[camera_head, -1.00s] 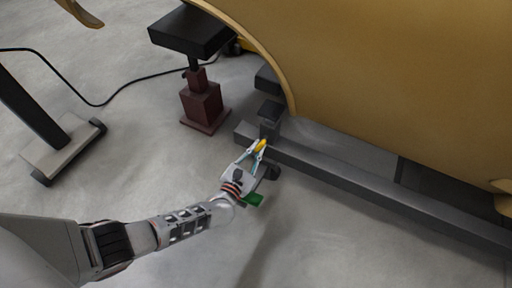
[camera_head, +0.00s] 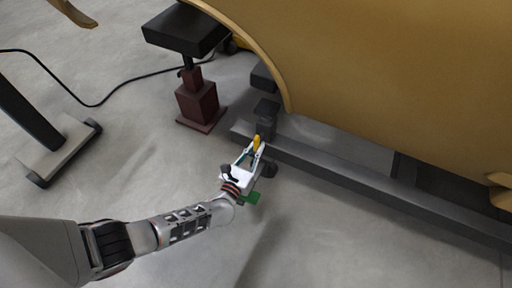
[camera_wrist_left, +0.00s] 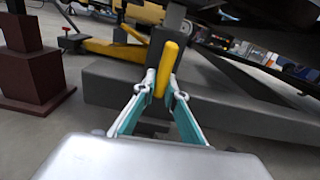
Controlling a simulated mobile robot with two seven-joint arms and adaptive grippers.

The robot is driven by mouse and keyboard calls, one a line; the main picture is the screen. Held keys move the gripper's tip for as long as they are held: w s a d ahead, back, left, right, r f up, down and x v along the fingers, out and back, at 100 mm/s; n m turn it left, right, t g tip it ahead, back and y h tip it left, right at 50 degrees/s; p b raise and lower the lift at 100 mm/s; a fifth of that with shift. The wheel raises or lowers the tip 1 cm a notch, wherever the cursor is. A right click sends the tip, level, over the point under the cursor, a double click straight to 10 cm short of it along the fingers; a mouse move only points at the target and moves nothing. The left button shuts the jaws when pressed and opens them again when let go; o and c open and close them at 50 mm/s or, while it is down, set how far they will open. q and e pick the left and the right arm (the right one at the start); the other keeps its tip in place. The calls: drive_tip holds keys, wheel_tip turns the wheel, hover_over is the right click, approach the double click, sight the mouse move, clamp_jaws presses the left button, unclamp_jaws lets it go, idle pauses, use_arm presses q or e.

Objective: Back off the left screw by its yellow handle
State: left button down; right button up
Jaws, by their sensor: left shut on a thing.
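The yellow handle (camera_head: 257,141) of the left screw sits at the near side of a dark clamp post on a grey beam. In the left wrist view the yellow handle (camera_wrist_left: 166,68) stands nearly upright, leaning slightly right. My left gripper (camera_head: 256,147) is shut on it, with a fingertip at each side of its lower part; the fingers also show in the left wrist view (camera_wrist_left: 164,88). The screw's shaft is hidden behind the handle and fingers. My right gripper is not in view.
The grey beam (camera_head: 350,179) runs right beneath a large tan shell (camera_head: 380,80). A dark red stand (camera_head: 198,102) with a black top is at the upper left. A wheeled stand (camera_head: 62,150) is at the far left. The floor near my arm is clear.

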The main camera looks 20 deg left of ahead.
use_arm(q)
drive_tip(key=shift+d, duration=0.15)
drive_tip(key=c, duration=2.1)
unclamp_jaws()
drive_tip(key=s, duration=1.2)
drive_tip(key=shift+a, duration=0.25)
